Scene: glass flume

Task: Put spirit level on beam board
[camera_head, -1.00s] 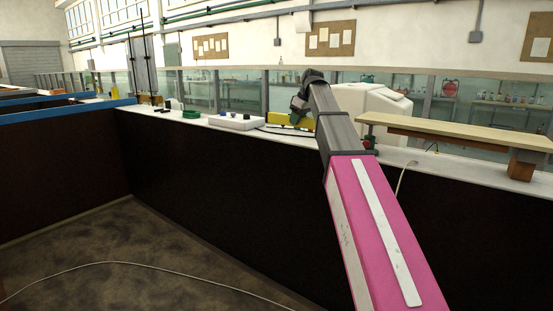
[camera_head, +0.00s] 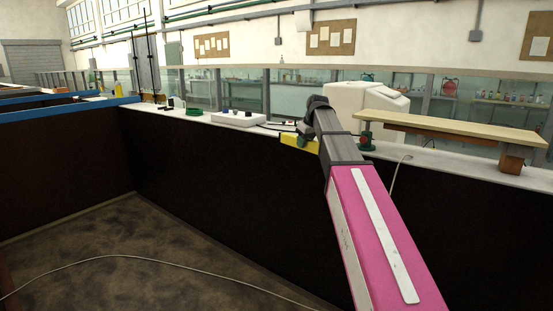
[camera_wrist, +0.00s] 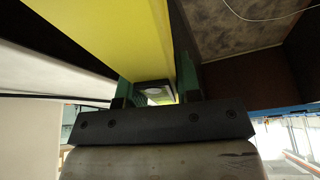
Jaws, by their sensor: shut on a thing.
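The yellow spirit level (camera_head: 299,142) is at the end of my arm in the head view. In the wrist view the level (camera_wrist: 110,30) lies between the two green fingers of my gripper (camera_wrist: 158,90), which is shut on it. My forearm hides part of the level and most of the gripper in the head view. The beam board (camera_head: 450,127) is a long pale plank to the right of my gripper, raised on supports above the white ledge.
A white rounded case (camera_head: 362,101) stands behind my wrist. A thin cable hangs near the board. The dark wall drops below the ledge.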

